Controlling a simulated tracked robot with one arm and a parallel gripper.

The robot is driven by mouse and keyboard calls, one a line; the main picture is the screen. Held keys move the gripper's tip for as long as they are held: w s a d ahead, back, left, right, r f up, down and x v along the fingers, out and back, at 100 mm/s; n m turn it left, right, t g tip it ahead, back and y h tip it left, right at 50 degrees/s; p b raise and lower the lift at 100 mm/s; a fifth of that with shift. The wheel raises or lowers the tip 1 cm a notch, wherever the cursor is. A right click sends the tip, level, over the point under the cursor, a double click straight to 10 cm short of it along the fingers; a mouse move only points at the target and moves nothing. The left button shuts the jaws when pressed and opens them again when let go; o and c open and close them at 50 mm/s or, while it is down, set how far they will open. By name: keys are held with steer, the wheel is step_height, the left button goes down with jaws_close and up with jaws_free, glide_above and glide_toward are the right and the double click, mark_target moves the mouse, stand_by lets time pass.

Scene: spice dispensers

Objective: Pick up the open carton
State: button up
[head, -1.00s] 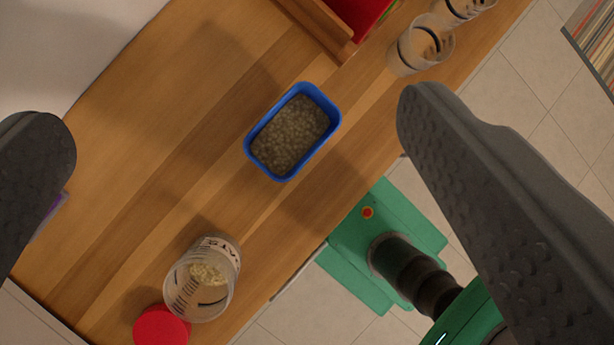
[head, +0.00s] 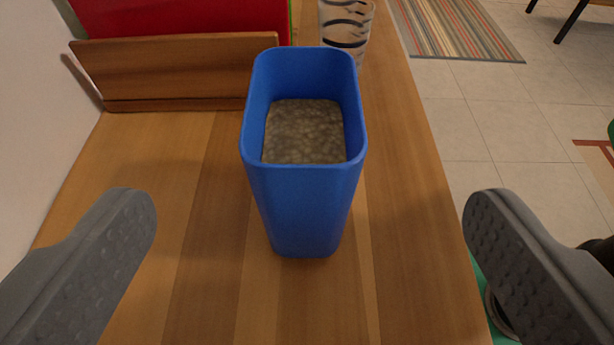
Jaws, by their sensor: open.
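The open carton is a blue, open-topped container (head: 305,205) standing upright on the wooden counter, in the middle of the head view. Grainy grey-brown contents (head: 304,131) lie inside it, below the rim. My gripper (head: 310,225) is open, with one grey textured finger at the left and one at the right of the view. The carton stands ahead, between the lines of the two fingers. Neither finger touches it, and there is a wide gap on each side.
Behind the carton stand a wooden holder (head: 180,75) with a red item (head: 180,18) and a clear patterned container (head: 346,28). A wall is at the left. The counter (head: 405,230) ends at the right, above a tiled floor with a striped rug (head: 455,28).

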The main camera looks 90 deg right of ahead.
glide_toward(304, 77)
steer(key=shift+p+x, duration=0.55)
steer(key=shift+x, duration=1.7)
steer(key=c, duration=1.7)
steer(key=shift+o, duration=0.2)
